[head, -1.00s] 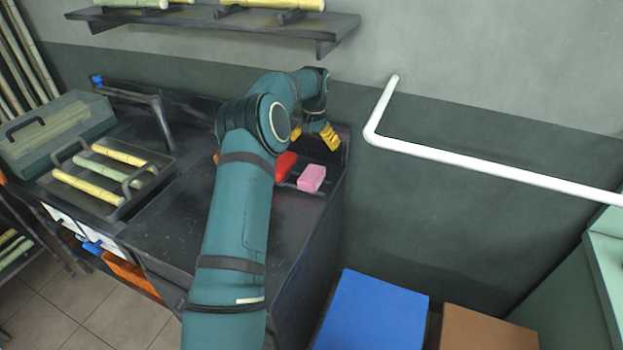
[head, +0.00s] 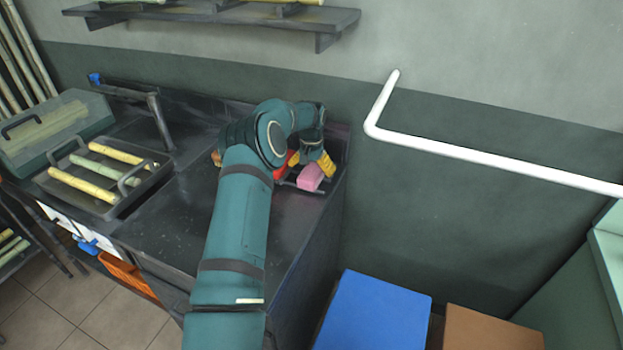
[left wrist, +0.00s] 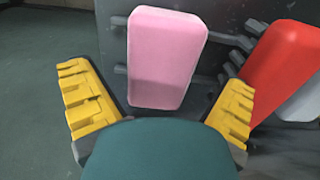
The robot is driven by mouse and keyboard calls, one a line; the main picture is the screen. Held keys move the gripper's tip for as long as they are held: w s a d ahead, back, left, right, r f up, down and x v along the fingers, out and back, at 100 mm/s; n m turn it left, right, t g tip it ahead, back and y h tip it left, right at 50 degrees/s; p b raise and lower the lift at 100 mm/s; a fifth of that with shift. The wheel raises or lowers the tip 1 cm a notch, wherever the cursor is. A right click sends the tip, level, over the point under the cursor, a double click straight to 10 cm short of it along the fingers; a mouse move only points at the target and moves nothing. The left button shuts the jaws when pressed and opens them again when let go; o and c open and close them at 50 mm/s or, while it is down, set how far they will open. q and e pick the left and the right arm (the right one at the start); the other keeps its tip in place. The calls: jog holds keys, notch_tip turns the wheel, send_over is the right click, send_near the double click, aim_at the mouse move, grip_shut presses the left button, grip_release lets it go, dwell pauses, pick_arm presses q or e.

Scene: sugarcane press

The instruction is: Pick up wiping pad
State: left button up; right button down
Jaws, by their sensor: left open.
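The wiping pad appears to be the pink block (head: 311,178) on a dark rack at the right end of the counter; this identification is not certain. In the left wrist view the pink block (left wrist: 165,58) lies ahead of and between the yellow fingers. My left gripper (head: 313,164) is open just above the pink block, and its open fingers also show in the left wrist view (left wrist: 160,112). A red block (left wrist: 287,62) lies beside the pink one, and it is partly hidden by my arm in the head view (head: 282,170). My right gripper is not in view.
The dark counter (head: 180,215) also bears a tray (head: 114,207) of cane pieces and a faucet (head: 160,122). A white pipe (head: 480,159) runs along the wall to the right. A blue box (head: 375,312) and a brown box (head: 490,330) stand below.

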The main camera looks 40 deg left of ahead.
aim_at(311, 171)
pick_arm(q)
notch_tip(311, 171, down, 2)
jog(key=shift+f, duration=0.2)
jog(key=c, duration=1.2)
jog(key=shift+r, duration=0.1)
notch_tip(311, 171, up, 10)
jog(key=shift+p, duration=0.9)
jog(key=o, duration=0.3)
jog(key=shift+c, duration=1)
